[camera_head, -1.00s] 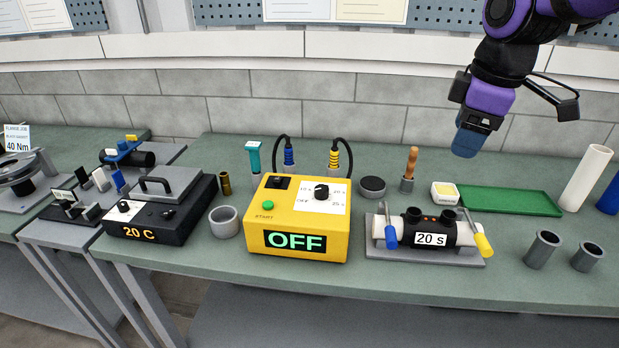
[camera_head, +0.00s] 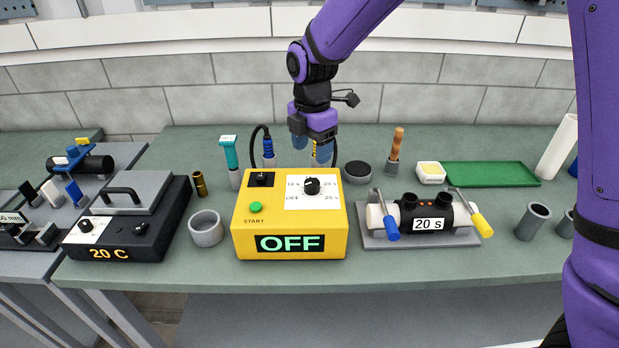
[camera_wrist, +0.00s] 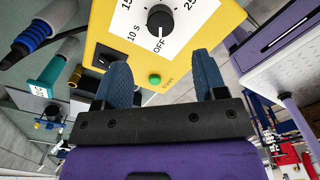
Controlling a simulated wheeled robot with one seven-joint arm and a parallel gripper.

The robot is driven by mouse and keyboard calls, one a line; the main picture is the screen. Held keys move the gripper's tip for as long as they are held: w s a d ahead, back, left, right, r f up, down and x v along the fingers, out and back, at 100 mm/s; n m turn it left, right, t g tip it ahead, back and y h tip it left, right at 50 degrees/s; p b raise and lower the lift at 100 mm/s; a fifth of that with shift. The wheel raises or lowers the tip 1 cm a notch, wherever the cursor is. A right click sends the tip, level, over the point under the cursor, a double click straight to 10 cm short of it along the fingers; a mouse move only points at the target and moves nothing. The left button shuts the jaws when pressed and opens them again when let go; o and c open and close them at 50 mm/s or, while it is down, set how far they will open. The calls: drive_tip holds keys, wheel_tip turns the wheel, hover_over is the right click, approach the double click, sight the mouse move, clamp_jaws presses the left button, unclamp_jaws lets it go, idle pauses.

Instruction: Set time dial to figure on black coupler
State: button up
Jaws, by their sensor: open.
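The yellow timer box (camera_head: 291,222) stands mid-bench with its display reading OFF. Its black time dial (camera_head: 312,186) sits on a white scale; in the wrist view the dial (camera_wrist: 160,19) has its white mark toward OFF. The black coupler (camera_head: 408,208) lies on a grey fixture to the right, joining white pipe, and its label (camera_head: 429,224) reads 20 s.
Plugs with black cables stand behind the box, including a blue one (camera_head: 267,149). A grey ring (camera_head: 206,229) and a black heater (camera_head: 128,215) reading 20 C stand left. A green tray (camera_head: 490,174) lies back right. My arm covers the far right.

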sight(312, 182)
wheel_tip(312, 182, down, 9)
idle(0.4)
drive_tip(key=c, duration=0.9)
